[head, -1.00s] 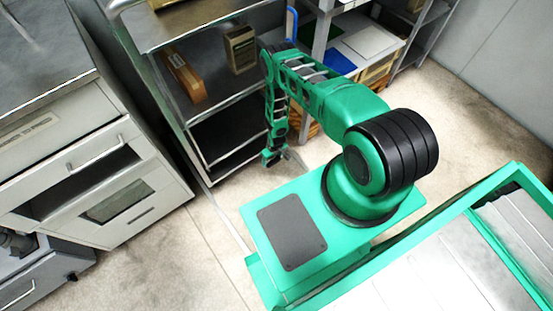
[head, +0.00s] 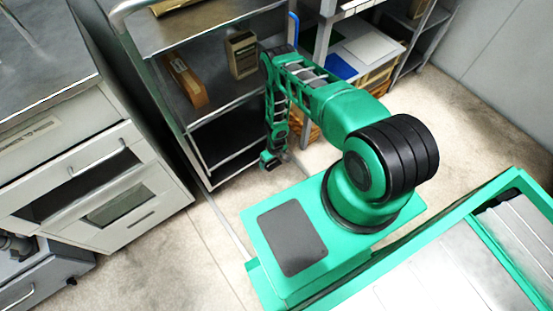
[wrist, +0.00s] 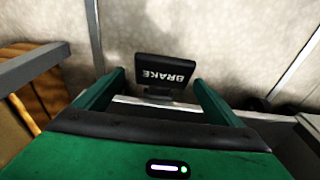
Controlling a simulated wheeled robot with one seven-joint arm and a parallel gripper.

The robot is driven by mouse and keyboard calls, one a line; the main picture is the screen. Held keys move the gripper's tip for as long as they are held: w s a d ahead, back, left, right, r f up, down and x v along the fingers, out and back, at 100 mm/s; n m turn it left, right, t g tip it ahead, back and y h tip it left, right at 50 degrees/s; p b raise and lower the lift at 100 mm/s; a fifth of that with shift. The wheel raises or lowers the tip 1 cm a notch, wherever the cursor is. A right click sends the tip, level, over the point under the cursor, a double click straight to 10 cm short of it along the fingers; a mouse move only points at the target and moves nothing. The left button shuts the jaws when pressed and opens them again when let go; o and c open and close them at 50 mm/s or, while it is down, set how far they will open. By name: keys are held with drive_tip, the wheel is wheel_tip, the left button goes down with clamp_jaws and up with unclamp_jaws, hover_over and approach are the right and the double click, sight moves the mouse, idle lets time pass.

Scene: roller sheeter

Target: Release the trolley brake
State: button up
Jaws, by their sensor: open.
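The brake pedal (wrist: 165,72) is a black plate lettered BRAKE, seen in the wrist view low over the floor at the trolley's edge. My gripper (wrist: 158,80) is open, with one green finger on each side of the pedal's near edge. I cannot tell whether either finger touches it. In the head view my gripper (head: 270,160) hangs low beside the trolley (head: 190,143), a grey metal shelf cart. The pedal is hidden in the head view, behind my arm.
The trolley carries a wooden box (head: 185,80) and a beige box (head: 241,54). A white drawer cabinet (head: 110,185) stands left. A shelf with crates (head: 378,72) is behind my arm. Bare floor (head: 165,262) lies in front.

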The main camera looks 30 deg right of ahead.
sight(274, 165)
drive_tip(key=shift+s, duration=0.1)
drive_tip(key=shift+s+r, duration=0.1)
drive_tip(key=shift+r, duration=0.15)
wheel_tip(274, 165, up, 10)
drive_tip(key=s, duration=0.1)
drive_tip(key=shift+s+d, duration=0.1)
idle(0.6)
